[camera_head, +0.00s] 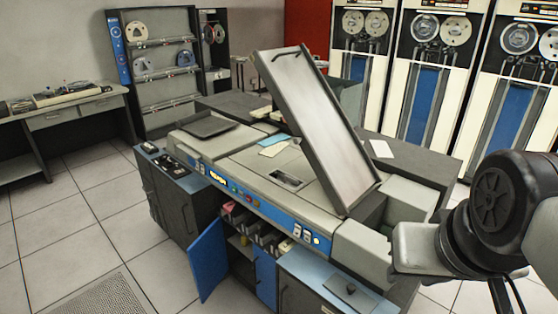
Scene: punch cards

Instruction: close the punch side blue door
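A blue door (208,260) on the front of the large grey punch card machine (240,160) stands swung out toward the floor at the left of an open compartment. A second blue door panel (265,276) is to its right, below the shelf; I cannot tell whether it is fully shut. I cannot tell which of the two is the punch side. My arm comes in at the right edge, and its grey end part, my gripper (415,250), is beside the machine's right end, well apart from both doors. Its fingers cannot be made out.
The open compartment (262,237) holds shelves and small items. A long tilted panel (312,125) rises from the machine top. A low blue-topped cabinet (335,287) juts out at the front right. Tape cabinets (425,90) line the back. Tiled floor (60,225) is free at the left.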

